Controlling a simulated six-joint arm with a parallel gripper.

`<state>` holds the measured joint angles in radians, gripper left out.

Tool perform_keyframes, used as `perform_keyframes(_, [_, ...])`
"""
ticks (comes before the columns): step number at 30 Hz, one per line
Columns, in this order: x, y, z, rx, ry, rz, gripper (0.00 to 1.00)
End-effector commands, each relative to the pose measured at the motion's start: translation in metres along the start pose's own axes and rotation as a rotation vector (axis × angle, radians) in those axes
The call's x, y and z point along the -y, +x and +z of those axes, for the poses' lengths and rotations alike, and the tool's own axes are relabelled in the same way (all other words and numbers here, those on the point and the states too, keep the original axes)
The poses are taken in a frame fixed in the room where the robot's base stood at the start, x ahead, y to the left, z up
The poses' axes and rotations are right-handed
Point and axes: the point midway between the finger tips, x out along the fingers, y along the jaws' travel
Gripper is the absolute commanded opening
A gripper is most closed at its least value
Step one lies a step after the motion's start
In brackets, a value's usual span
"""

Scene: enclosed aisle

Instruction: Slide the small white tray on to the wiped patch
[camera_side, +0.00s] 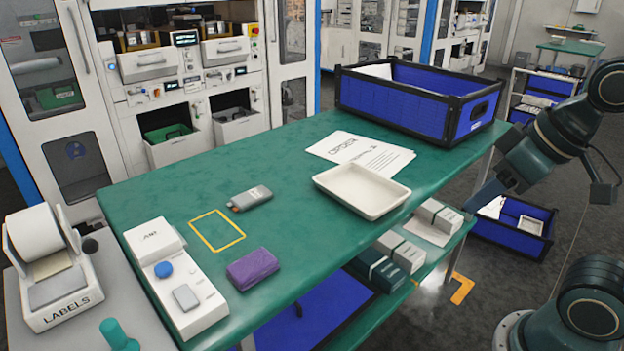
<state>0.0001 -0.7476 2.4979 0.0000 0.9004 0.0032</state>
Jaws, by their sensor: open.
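The small white tray (361,190) lies flat and empty on the green table (290,225), near its right front edge. Its back edge is close to the printed papers. A yellow-outlined rectangle (217,231) marks a bare area on the left part of the table; I cannot tell whether this is the wiped patch. A folded purple cloth (252,269) lies just below and right of the outline. My gripper (476,203) is open, to the right of the tray and apart from it, beyond the table's edge. Its fingertips show only small and dark.
A blue crate (420,95) stands at the table's back right. Papers (360,150) lie behind the tray. Small boxes sit on the lower shelf. The table's middle is clear.

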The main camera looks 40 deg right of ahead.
Motion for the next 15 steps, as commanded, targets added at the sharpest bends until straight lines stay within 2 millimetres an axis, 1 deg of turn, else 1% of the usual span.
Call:
perform_keyframes(1, [0.000,0.000,-0.002,0.002,0.006,0.001,0.38])
perform_keyframes(5, [-0.001,0.000,-0.009,0.015,0.043,0.003,0.13])
perform_keyframes(6, [-0.002,0.000,-0.013,0.021,0.061,0.005,0.05])
perform_keyframes(7, [-0.002,0.000,-0.017,0.026,0.077,0.006,0.00])
perform_keyframes(11, [-0.005,0.002,-0.036,0.055,0.168,0.015,0.00])
perform_keyframes(15, [-0.010,0.007,-0.062,0.092,0.293,0.030,0.00])
